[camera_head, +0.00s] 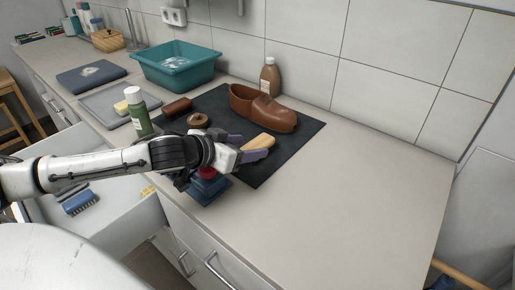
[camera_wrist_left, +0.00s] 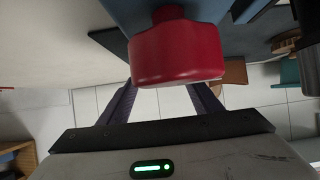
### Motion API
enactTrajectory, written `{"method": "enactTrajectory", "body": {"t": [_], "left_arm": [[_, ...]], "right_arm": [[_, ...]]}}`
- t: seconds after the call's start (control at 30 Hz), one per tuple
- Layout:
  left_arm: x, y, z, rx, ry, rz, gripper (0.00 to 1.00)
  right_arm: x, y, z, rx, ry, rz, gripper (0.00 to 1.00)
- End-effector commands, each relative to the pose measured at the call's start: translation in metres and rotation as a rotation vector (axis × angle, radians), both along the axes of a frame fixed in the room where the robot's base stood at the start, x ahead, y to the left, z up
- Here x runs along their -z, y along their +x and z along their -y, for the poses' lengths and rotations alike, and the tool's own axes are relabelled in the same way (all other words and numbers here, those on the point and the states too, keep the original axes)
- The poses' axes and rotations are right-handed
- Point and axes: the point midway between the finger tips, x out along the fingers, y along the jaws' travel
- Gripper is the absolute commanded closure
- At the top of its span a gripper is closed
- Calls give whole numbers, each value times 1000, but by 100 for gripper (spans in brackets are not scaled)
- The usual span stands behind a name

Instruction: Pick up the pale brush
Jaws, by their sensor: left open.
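The pale brush (camera_head: 259,142), with a light wooden body, lies on the dark mat (camera_head: 290,146) near its front edge. My left gripper (camera_head: 254,146) is open, its purple fingers reaching toward the brush, which shows between them in the head view. I cannot tell whether they touch it. In the left wrist view, a red cap (camera_wrist_left: 176,52) on a blue body fills the space before the fingers, and I cannot make out the pale brush there. My right gripper is out of view.
A blue container (camera_head: 208,190) with a red top stands under my left wrist. The counter right of the mat is clear.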

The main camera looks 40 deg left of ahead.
Motion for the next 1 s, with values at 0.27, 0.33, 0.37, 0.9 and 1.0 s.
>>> {"method": "enactTrajectory", "body": {"t": [0.27, 0.33, 0.37, 0.9, 1.0], "left_arm": [[13, 30, -2, -1, -3, 3, 42], [15, 33, -1, 0, -2, 2, 42], [16, 33, -1, 0, -2, 2, 42], [16, 34, -1, 1, -1, 2, 88], [16, 33, -1, 1, -1, 2, 88]], "right_arm": [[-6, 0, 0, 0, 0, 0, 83], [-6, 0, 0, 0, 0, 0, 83], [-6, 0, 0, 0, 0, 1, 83], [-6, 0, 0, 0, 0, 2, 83], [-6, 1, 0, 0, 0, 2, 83]]}}
